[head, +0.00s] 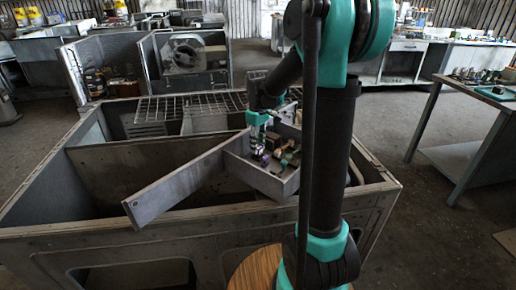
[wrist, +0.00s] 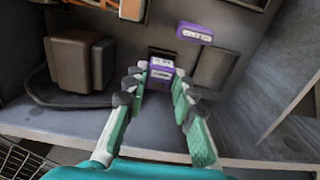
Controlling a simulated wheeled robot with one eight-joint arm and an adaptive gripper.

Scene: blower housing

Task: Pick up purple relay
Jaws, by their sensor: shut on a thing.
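The purple relay (wrist: 161,69) has a pale label and sits between the tips of my gripper (wrist: 160,80) in the wrist view. Both fingers touch its sides, so my gripper is shut on it. Its lower part is hidden. A second purple block (wrist: 195,33), also labelled, lies just beyond it to the right, apart from the fingers. In the head view, my gripper (head: 259,138) reaches down into the corner of a grey panel box, where small purple parts (head: 259,153) show, too small to tell apart.
A brown-grey block with a cable (wrist: 82,60) stands left of the fingers. Grey panel walls (head: 180,185) enclose the spot, with the large open housing (head: 50,237) around them. Several small parts lie right of my gripper. A wire grid (head: 190,104) lies behind.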

